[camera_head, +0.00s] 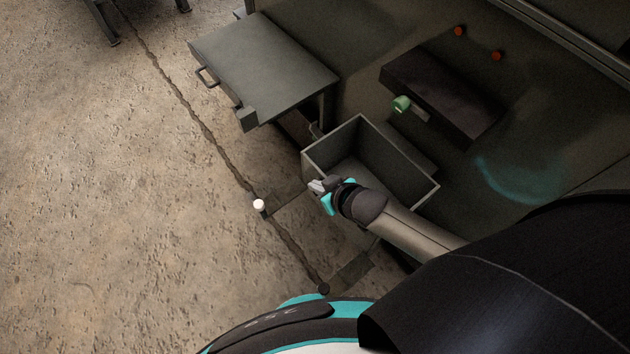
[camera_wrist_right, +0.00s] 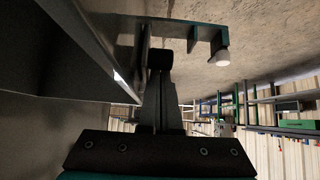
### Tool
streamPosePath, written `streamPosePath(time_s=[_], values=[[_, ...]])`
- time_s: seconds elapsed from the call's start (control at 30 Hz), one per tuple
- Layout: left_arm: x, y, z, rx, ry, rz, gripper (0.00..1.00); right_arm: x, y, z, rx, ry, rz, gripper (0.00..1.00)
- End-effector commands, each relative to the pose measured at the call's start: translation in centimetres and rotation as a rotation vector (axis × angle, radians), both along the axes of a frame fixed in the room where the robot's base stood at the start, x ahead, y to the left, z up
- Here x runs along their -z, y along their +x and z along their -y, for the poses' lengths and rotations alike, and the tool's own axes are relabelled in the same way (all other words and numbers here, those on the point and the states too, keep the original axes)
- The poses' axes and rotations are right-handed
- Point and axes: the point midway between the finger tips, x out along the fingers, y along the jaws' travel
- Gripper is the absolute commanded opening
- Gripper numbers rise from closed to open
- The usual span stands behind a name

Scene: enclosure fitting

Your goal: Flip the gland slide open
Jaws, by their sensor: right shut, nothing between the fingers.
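My right gripper (camera_head: 318,186) is shut and empty at the left front rim of an open grey box (camera_head: 412,207). In the right wrist view its closed fingers (camera_wrist_right: 160,58) point at a dark bracket-like bar (camera_wrist_right: 185,28). A white knob (camera_wrist_right: 222,58) sits on that bar's right end. In the head view the white knob (camera_head: 259,204) is at the end of a flat dark strip (camera_head: 288,197), left of the gripper. I cannot tell for sure which part is the gland slide. Contact between fingers and bar is unclear. My left gripper is not in view.
A grey cabinet (camera_head: 265,65) with a handle stands at upper left. A dark block (camera_head: 440,95) with a green knob (camera_head: 401,104) is behind the box. The floor at left is clear.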

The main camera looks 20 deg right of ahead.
Motion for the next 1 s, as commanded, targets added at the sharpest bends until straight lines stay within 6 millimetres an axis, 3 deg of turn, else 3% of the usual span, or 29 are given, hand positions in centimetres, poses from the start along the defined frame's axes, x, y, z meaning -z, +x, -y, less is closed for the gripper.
streamPosePath(time_s=[0.27,0.63,1.0], values=[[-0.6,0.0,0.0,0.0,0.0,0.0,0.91,-0.1,-0.7,0.3,0.001,-0.002,-0.004,0.0],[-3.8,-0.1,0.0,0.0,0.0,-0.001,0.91,-0.2,-6.2,2.2,0.001,-0.002,-0.005,0.0],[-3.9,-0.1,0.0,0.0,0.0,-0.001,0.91,0.1,-6.7,2.4,0.0,-0.001,-0.003,0.0]])
